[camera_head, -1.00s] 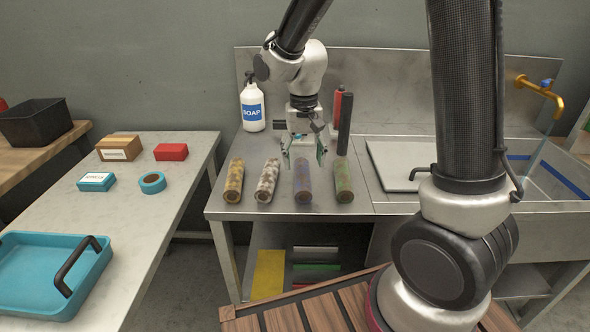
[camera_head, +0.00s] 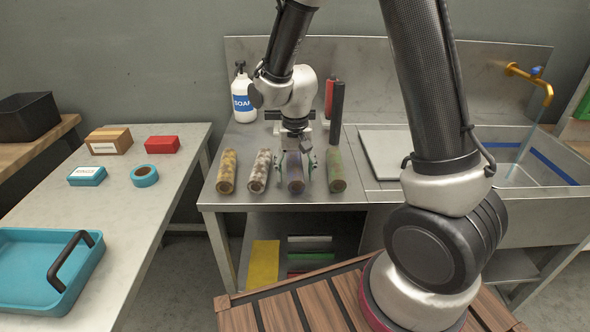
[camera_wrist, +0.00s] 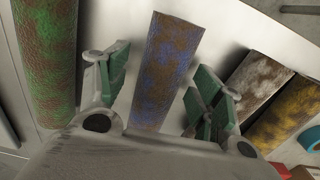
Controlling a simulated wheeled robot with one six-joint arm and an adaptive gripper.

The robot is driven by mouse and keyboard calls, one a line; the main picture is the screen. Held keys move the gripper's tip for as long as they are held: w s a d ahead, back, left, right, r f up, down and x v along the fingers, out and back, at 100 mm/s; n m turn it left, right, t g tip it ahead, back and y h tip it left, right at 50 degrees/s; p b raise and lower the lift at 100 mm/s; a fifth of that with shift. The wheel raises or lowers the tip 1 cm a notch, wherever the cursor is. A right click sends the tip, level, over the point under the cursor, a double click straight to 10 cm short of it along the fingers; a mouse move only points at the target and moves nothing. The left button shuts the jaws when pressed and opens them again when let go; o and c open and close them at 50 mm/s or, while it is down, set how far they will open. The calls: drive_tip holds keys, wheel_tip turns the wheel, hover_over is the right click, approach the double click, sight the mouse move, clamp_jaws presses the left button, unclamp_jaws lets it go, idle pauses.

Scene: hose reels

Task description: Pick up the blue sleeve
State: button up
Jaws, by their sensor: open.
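The blue sleeve (camera_head: 295,178) is a tube with mottled blue and brown patches, lying on the steel counter in a row of similar tubes. In the wrist view the blue sleeve (camera_wrist: 167,65) lies between the two green-padded fingers, with its near end hidden by my gripper body. My gripper (camera_head: 294,168) is open above and around the blue sleeve, with one finger to each side. In the wrist view my gripper (camera_wrist: 158,92) shows gaps between its pads and the sleeve.
A green and brown sleeve (camera_head: 335,170) lies close on the right; a white and brown sleeve (camera_head: 260,172) and a yellow and brown sleeve (camera_head: 227,172) lie on the left. A soap bottle (camera_head: 243,95) and a black upright cylinder (camera_head: 337,112) stand behind. The counter's front edge is near.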

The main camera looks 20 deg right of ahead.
drive_tip(key=c, duration=1.1)
